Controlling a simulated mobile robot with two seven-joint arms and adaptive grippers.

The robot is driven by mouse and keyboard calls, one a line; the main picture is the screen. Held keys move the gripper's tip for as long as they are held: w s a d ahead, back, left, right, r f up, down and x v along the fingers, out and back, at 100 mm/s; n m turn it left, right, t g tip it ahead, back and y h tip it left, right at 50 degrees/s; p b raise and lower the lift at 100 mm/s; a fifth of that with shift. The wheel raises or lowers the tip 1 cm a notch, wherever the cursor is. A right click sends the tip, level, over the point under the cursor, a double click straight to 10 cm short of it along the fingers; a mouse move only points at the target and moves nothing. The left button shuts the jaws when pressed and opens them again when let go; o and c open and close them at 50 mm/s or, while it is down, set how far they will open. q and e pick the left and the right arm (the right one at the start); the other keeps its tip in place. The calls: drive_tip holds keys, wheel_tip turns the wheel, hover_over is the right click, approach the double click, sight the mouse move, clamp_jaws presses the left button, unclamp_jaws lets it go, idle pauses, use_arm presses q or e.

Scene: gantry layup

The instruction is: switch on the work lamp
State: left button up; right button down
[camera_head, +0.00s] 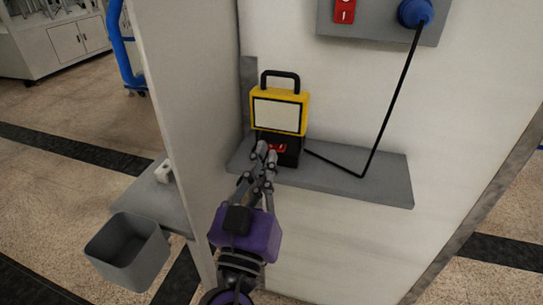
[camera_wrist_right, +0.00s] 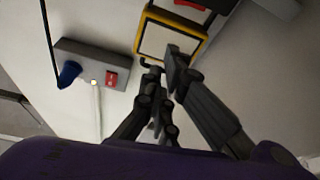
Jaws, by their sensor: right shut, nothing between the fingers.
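The work lamp (camera_head: 279,112) stands upright on a grey wall shelf, with a yellow frame, pale panel, black handle and black base. Its panel shows no clear glow. A red switch (camera_head: 277,148) is on the front of the base, partly hidden by my fingers. My right gripper (camera_head: 264,155) is shut and empty, with its tips just in front of the base; I cannot tell whether they touch. In the right wrist view the lamp panel (camera_wrist_right: 165,38) shows beyond the fingers (camera_wrist_right: 164,66). My left gripper is not in view.
A grey wall box with a red switch (camera_head: 344,11) and blue plug (camera_head: 415,12) is above the shelf (camera_head: 350,183). A black cable runs from plug to lamp. A side panel (camera_head: 185,100) stands left of the lamp. A grey bin (camera_head: 128,252) is at lower left.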

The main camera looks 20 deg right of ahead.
sight(282, 107)
drive_tip(key=p+x, duration=0.1)
drive_tip(key=x, duration=0.2)
drive_tip(key=p+x, duration=0.1)
drive_tip(key=x, duration=0.2)
drive_tip(key=r+p+x, duration=0.1)
drive_tip(key=x, duration=0.2)
drive_tip(key=shift+p, duration=0.3)
drive_tip(key=f, duration=0.3)
drive_tip(key=shift+s+f, duration=0.2)
drive_tip(key=shift+f, duration=0.15)
drive_tip(key=shift+s+d+f, duration=0.1)
drive_tip(key=shift+s+f, duration=0.1)
drive_tip(key=shift+f, duration=0.3)
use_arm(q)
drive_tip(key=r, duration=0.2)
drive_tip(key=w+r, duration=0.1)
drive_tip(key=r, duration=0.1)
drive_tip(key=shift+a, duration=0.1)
use_arm(e)
drive_tip(key=shift+f, duration=0.15)
